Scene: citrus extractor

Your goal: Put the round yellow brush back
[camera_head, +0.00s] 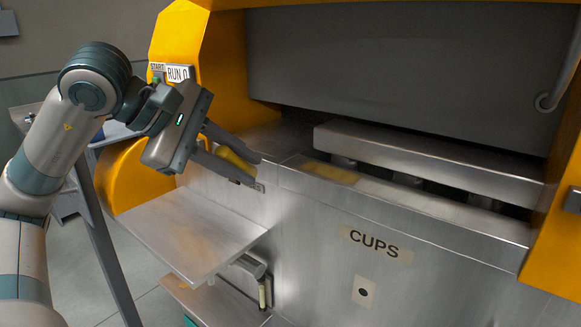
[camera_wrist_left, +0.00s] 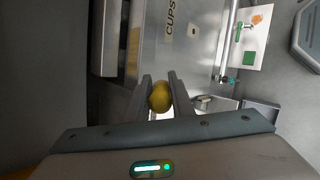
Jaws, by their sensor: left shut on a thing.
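The round yellow brush (camera_head: 232,158) is between the fingers of my left gripper (camera_head: 256,172), which is shut on it. In the left wrist view, the brush shows as a smooth yellow ball (camera_wrist_left: 160,97) between the two fingers (camera_wrist_left: 160,82). The gripper holds it at the left end of the steel machine front, above the inner edge of a metal shelf. Its far side is hidden, and I cannot tell if it touches the machine. My right gripper is not in view.
The bare metal shelf (camera_head: 190,232) juts out below the gripper. The steel front marked CUPS (camera_head: 374,243) runs right, under a steel bar (camera_head: 420,158) and grey panel (camera_head: 400,60). Yellow housing (camera_head: 225,85) with a START/RUN sign (camera_head: 178,73) stands behind my arm.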

